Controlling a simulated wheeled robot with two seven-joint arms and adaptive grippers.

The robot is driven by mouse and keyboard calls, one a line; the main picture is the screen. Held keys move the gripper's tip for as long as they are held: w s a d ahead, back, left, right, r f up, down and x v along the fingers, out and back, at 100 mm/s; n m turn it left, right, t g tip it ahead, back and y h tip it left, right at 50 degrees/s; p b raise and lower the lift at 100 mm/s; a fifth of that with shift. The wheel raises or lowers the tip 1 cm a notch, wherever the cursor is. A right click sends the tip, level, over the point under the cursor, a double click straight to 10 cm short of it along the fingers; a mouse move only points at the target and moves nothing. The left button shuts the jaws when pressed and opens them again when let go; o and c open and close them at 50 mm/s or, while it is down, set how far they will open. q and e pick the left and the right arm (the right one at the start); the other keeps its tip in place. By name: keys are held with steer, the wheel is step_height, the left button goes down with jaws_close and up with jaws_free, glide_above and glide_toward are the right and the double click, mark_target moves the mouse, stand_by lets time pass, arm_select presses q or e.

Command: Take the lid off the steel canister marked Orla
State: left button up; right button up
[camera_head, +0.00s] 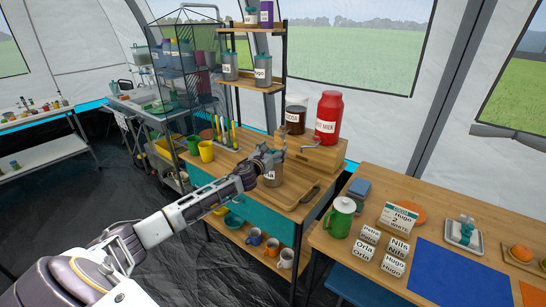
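My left gripper (272,157) is at the wooden counter (312,176), with its arm reaching in from the lower left. A steel canister (273,179) with a white label stands directly below the gripper on a wooden tray (290,203). The label's writing is too small and covered to read. The gripper hides the canister's top, so the lid does not show clearly. I cannot tell whether the fingers touch it or are shut. My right gripper is not in view.
Two more labelled steel canisters (230,68) (263,70) stand on the shelf above. A brown jar (295,118) and a red tin (328,117) stand on a wooden box (330,150) behind. Yellow cups (206,151) stand left. The right table holds a green jug (340,217) and labelled blocks (393,265).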

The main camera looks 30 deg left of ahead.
arm_select(q)
steer(key=shift+s+f, duration=0.1)
steer(key=shift+c, duration=1.3)
steer(key=shift+f, duration=0.1)
steer(key=shift+r, duration=0.35)
steer(key=shift+c, duration=0.5)
steer(key=shift+r, duration=0.3)
steer(key=c, duration=0.4)
steer(key=shift+r+p, duration=0.3)
steer(key=shift+r, duration=0.15)
jaws_close()
step_height(320, 180, up, 7)
steer(key=shift+r+p, duration=0.2)
steer(key=shift+p, duration=0.6)
steer(key=shift+r, duration=0.3)
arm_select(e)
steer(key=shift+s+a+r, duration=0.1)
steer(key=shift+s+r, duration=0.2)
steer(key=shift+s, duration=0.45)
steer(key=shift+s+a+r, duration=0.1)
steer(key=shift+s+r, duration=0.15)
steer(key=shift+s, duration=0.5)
